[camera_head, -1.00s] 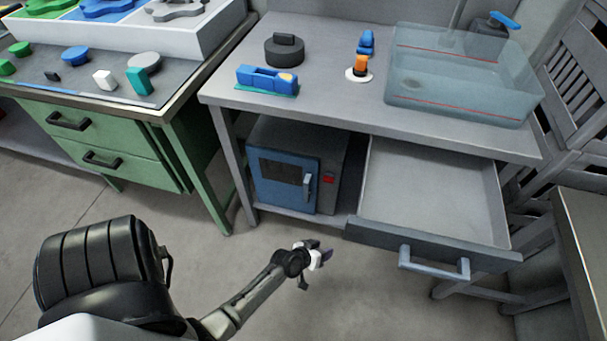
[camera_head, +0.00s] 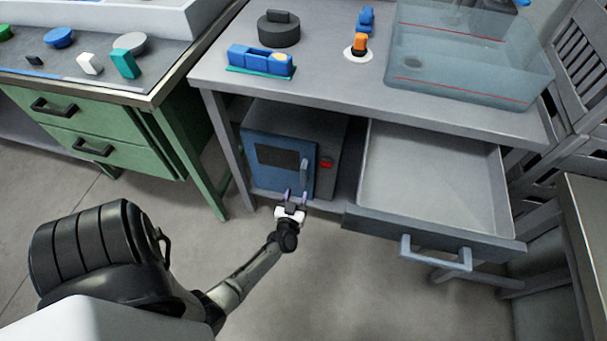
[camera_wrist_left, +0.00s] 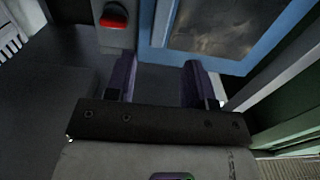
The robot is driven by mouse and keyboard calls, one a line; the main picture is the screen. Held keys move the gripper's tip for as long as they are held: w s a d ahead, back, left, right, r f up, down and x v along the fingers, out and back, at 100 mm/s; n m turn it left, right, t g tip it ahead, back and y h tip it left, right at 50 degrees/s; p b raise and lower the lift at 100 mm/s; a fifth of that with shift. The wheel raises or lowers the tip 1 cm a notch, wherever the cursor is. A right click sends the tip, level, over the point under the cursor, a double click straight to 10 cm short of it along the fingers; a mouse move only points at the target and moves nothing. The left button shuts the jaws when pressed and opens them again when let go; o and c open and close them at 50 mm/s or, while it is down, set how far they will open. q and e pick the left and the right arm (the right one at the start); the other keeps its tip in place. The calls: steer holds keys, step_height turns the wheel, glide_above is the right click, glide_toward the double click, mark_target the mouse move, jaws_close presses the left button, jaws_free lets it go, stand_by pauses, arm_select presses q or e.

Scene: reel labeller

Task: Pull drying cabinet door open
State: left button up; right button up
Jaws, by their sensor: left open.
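The drying cabinet (camera_head: 334,135) is a grey box with a blue door (camera_head: 259,176), standing on the shelf under the grey workbench. The door looks shut. It has a dark window and an upright grey handle (camera_head: 304,172) near its right edge. In the left wrist view the door's window (camera_wrist_left: 215,25), the pale handle bar (camera_wrist_left: 163,22) and a red button (camera_wrist_left: 114,16) show at the top. My left gripper (camera_head: 296,194) is open, in front of the door's lower right part, just below the handle. Nothing shows between its fingers (camera_wrist_left: 160,72). My right gripper is not in view.
An open drawer (camera_head: 430,180) with a bar handle (camera_head: 436,256) juts out right of the cabinet. A bench leg (camera_head: 228,150) and a green drawer unit (camera_head: 100,135) stand to the left. The floor in front of the cabinet is clear.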

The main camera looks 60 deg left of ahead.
mark_target(303, 175)
arm_select(q)
steer(key=b+x, duration=0.3)
steer(key=x, duration=0.5)
steer(key=shift+w+a+f, duration=0.2)
steer(key=shift+a, duration=0.05)
steer(key=shift+w+a+r, duration=0.1)
steer(key=shift+w+a, duration=0.4)
steer(key=shift+a, duration=0.05)
steer(key=c, duration=0.3)
jaws_close()
